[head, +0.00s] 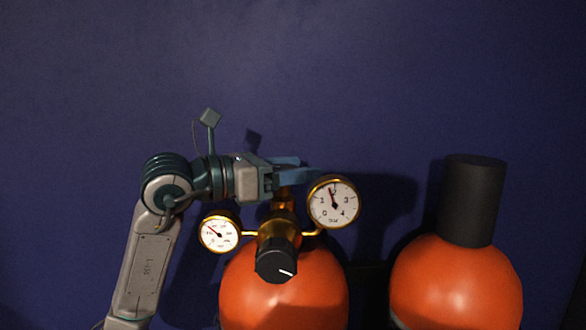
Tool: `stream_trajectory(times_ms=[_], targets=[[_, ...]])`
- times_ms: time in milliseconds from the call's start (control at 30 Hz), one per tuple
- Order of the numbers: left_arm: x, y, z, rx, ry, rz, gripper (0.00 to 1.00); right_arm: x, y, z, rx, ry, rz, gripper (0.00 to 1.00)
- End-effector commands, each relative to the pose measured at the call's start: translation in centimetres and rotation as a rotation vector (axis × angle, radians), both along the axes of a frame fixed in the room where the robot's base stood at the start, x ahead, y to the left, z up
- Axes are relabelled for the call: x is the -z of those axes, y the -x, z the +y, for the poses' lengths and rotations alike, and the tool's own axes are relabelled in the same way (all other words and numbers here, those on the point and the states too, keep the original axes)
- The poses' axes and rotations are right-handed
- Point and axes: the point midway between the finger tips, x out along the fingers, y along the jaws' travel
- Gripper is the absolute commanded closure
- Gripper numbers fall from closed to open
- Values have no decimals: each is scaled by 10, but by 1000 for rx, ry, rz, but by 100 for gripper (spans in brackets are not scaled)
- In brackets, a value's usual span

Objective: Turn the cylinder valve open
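An orange gas cylinder (283,295) stands at the bottom middle. A brass regulator fitting (284,214) sits on top of it, with a black knob (276,260) bearing a white mark at its front. A large round gauge (333,202) is on its right and a smaller gauge (219,233) on its left. My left gripper (292,170) reaches in from the left with its blue fingers at the top of the brass fitting. The cylinder valve's handwheel cannot be made out there, and whether the fingers close on anything is unclear. My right gripper is out of view.
A second orange cylinder (455,285) with a black cap (471,200) stands to the right, with a gap between the two. A plain dark blue wall (400,70) is behind. The space above the cylinders is clear.

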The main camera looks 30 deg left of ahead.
Motion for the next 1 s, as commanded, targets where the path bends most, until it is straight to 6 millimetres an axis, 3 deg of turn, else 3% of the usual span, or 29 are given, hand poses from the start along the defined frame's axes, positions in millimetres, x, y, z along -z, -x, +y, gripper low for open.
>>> stream_trajectory(times_ms=[467,1000], targets=[[2,4,4,-2,-2,-2,30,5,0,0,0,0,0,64],[5,46,38,-4,-4,-1,30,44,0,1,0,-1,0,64]])
